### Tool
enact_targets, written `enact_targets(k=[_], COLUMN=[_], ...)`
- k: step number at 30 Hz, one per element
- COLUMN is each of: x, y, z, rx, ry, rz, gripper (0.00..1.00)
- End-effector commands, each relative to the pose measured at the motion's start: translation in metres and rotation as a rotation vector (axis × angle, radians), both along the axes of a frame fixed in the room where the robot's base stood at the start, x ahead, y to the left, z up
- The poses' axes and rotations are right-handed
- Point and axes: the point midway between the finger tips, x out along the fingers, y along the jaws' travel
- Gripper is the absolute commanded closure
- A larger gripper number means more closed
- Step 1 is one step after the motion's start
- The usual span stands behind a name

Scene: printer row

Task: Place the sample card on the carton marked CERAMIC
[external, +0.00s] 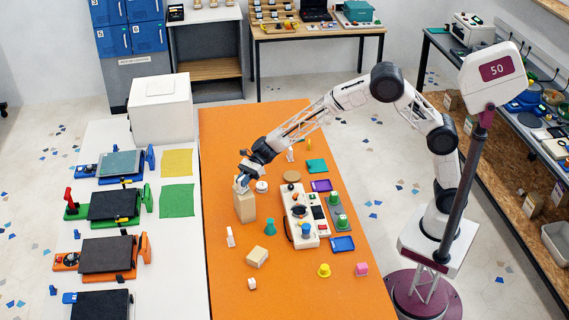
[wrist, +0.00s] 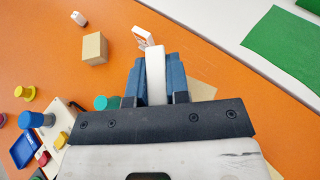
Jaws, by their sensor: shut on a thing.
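My gripper (wrist: 154,82) is shut on a white, narrow piece (wrist: 155,73), which looks like the sample card seen edge-on, between its blue fingers. In the external view my gripper (external: 241,186) is at the top of a tall tan carton (external: 245,208) at the orange table's left edge. Whether the card touches the carton is not clear. In the wrist view this carton (wrist: 203,91) is mostly hidden behind my gripper. A smaller tan carton (external: 257,256) lies nearer the front; it also shows in the wrist view (wrist: 95,48). No carton marking is readable.
A small white upright piece (external: 230,237) stands near the tall carton, with a teal pawn-like piece (external: 270,227) to its right. A cream device with knobs (external: 300,215) fills the table's middle. The white table (external: 185,240) on the left holds several printers. The orange front is mostly clear.

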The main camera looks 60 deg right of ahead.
Motion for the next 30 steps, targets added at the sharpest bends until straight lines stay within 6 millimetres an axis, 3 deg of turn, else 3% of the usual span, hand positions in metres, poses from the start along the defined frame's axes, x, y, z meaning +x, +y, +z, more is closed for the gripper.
enact_targets(k=[2, 3, 8, 20, 30], x=[0.0, 0.0, 0.0, 0.0, 0.001], y=[0.0, 0.0, 0.0, 0.0, -0.029], z=[-0.002, -0.003, -0.002, 0.001, 0.013], rx=[0.0, 0.0, 0.0, 0.0, 0.001], ry=[0.001, 0.001, 0.0, 0.0, -0.001], rz=[0.0, 0.0, 0.0, 0.0, -0.002], gripper=[1.0, 0.82, 0.58, 0.58, 0.58])
